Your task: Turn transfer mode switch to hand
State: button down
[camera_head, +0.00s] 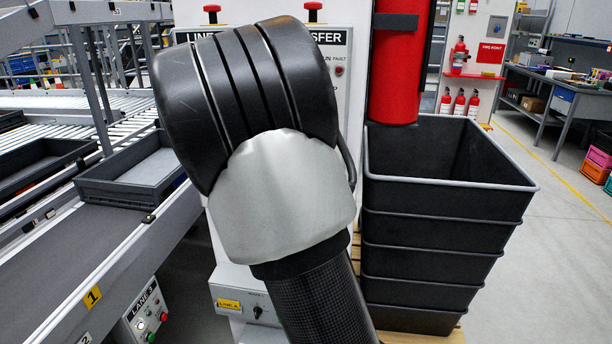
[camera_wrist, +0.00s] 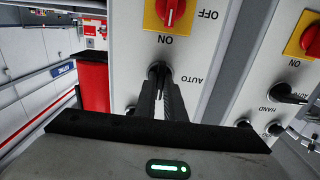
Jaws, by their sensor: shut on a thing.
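The transfer panel (camera_head: 341,88) is a light grey panel, mostly hidden behind my arm in the head view. In the wrist view the panel (camera_wrist: 214,50) appears upside down. Its black mode switch knob (camera_wrist: 157,68) sits between my gripper's fingers (camera_wrist: 163,84), which are shut on it. An AUTO label stands to the right of the knob in the picture. No HAND label shows beside this knob, and its pointing direction is hidden by the fingers. My gripper is hidden in the head view.
A red-and-yellow rotary switch (camera_wrist: 170,13) is on the same panel. The neighbouring panel has a black knob (camera_wrist: 284,94) with HAND and AUTO labels. A red column (camera_head: 400,70) and stacked black bins (camera_head: 430,232) stand to the right; a conveyor (camera_head: 90,250) runs at left.

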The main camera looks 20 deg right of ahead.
dwell(0.4)
jog(key=c, duration=1.8)
grip_release()
jog(key=shift+c, duration=0.2)
jog(key=shift+s+a, duration=0.1)
